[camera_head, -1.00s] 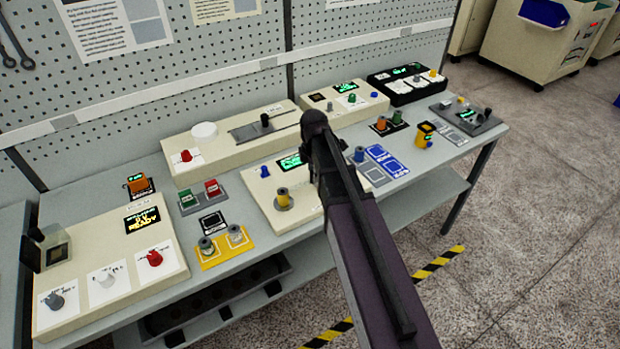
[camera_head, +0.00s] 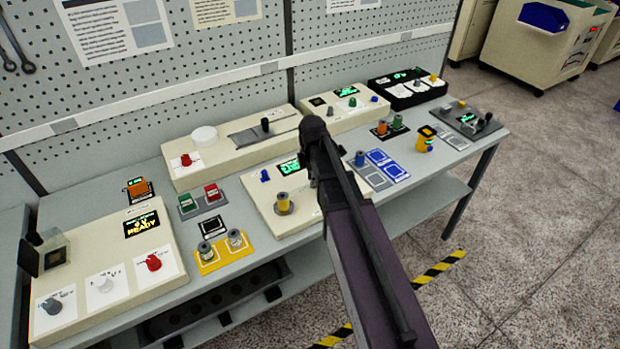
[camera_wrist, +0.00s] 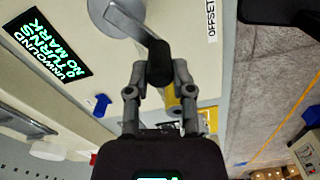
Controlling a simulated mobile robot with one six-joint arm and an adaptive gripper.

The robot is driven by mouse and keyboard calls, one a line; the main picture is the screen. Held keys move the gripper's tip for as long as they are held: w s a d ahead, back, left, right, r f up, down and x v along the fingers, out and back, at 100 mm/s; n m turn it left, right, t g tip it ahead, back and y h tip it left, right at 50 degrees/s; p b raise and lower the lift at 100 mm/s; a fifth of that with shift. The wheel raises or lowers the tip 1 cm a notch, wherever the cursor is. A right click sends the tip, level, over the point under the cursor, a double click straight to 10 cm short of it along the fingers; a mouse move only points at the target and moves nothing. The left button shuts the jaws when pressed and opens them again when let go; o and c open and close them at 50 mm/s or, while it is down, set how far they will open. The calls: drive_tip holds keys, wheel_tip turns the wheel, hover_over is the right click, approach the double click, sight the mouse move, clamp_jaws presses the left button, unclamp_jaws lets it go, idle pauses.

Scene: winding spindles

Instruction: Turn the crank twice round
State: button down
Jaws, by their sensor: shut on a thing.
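The crank shows at the top of the wrist view: a grey arm (camera_wrist: 133,22) runs from a round grey hub (camera_wrist: 99,14) to a black handle knob (camera_wrist: 160,62). My gripper (camera_wrist: 160,72) is shut on the black knob, one finger on each side of it. The display (camera_wrist: 48,44) beside the crank reads unwound, 0 turns, no mark. In the head view the cream crank box (camera_head: 262,205) stands at the front of the bench, with its display (camera_head: 289,166).
A yellow spindle (camera_head: 283,203) and a blue pointer (camera_head: 265,175) stand on the same box, left of my arm. A blue spool (camera_head: 360,158) on a blue-and-grey pad stands close on its right. A long cream box (camera_head: 225,150) lies behind.

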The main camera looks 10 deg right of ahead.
drive_tip(key=shift+s+d, duration=0.1)
drive_tip(key=shift+d, duration=0.1)
drive_tip(key=shift+w+m, duration=0.25)
drive_tip(key=shift+m, duration=0.05)
idle(1.2)
drive_tip(key=shift+c, duration=2.4)
unclamp_jaws()
drive_tip(key=shift+s, duration=0.1)
